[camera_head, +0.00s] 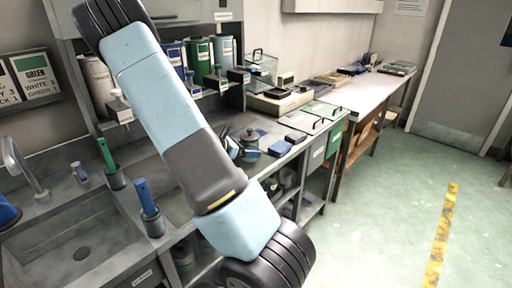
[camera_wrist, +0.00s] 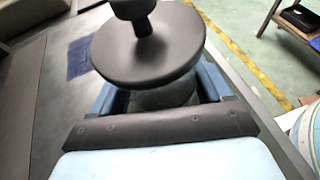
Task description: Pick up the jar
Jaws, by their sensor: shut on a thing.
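The jar has a wide dark round lid with a knob (camera_wrist: 150,48) and a greyish body partly visible below it in the wrist view. My gripper (camera_wrist: 163,94) is shut on the jar, with a blue finger on each side of the body under the lid. In the head view, the jar (camera_head: 250,136) shows its dark knobbed lid just right of my arm, over the counter. My arm hides much of the gripper there. The jar's base is hidden, so I cannot tell whether it touches the counter.
A dark blue flat item (camera_head: 280,148) lies on the counter right of the jar. Lidded bins (camera_head: 320,112) stand farther right. A shelf with coloured canisters (camera_head: 200,55) is behind. A sink (camera_head: 75,245) is at left. The floor at right is clear.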

